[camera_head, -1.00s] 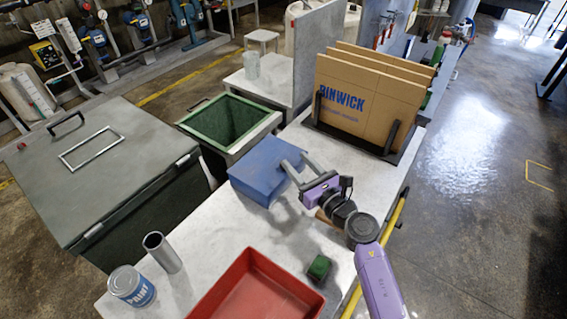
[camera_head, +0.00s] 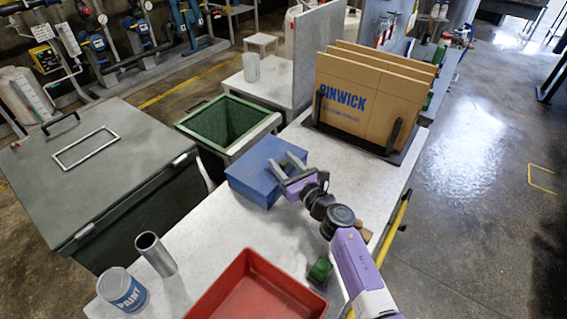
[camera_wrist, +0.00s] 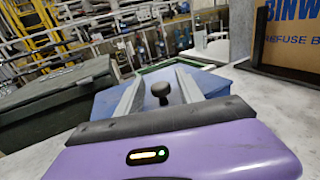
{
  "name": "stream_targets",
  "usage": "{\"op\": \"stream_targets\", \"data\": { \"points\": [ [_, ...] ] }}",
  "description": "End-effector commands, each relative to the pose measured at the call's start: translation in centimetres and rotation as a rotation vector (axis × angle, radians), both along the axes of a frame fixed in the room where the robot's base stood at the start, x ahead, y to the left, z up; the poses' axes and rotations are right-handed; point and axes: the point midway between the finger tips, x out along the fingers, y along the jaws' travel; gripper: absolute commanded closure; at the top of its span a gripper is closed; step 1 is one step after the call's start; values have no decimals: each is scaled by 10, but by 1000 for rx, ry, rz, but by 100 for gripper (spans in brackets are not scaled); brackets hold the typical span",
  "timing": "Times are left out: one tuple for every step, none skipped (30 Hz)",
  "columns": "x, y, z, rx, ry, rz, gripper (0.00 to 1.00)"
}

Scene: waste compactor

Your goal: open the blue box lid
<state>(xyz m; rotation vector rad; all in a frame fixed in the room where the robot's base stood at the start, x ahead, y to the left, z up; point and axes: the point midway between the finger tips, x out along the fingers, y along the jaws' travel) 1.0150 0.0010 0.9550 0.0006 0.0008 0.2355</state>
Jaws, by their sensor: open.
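The blue box (camera_head: 250,181) stands on the white worktop with its lid (camera_head: 262,158) lying flat on top, closed. In the wrist view the lid (camera_wrist: 215,83) carries a small dark round knob (camera_wrist: 160,89). My gripper (camera_head: 283,163) reaches over the lid from the right side, low and nearly level. In the wrist view its two grey fingers (camera_wrist: 159,92) are apart, with the knob between them. I cannot tell whether either finger touches the knob. In the head view the knob is hidden or too small to make out.
A red tray (camera_head: 250,290), a green block (camera_head: 320,270), a metal tube (camera_head: 156,254) and a paint can (camera_head: 122,290) stand nearer. Cardboard sheets (camera_head: 368,105) stand in a rack behind. A green open bin (camera_head: 190,124) and a grey lidded bin (camera_head: 110,170) are left.

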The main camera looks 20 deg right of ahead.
Motion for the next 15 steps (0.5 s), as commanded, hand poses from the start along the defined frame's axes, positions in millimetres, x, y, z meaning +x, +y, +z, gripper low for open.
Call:
{"op": "stream_targets", "data": {
  "points": [
    [0,0,0,0,0,0,56],
    [0,0,0,0,0,0,56],
    [0,0,0,0,0,0,56],
    [0,0,0,0,0,0,56],
    [0,0,0,0,0,0,56],
    [0,0,0,0,0,0,60],
    [0,0,0,0,0,0,66],
    [0,0,0,0,0,0,72],
    [0,0,0,0,0,0,79],
    [0,0,0,0,0,0,85],
    [0,0,0,0,0,0,91],
    [0,0,0,-1,-1,0,99],
    [0,0,0,0,-1,0,100],
    [0,0,0,-1,-1,0,100],
    [0,0,0,-1,-1,0,100]
  ]
}}
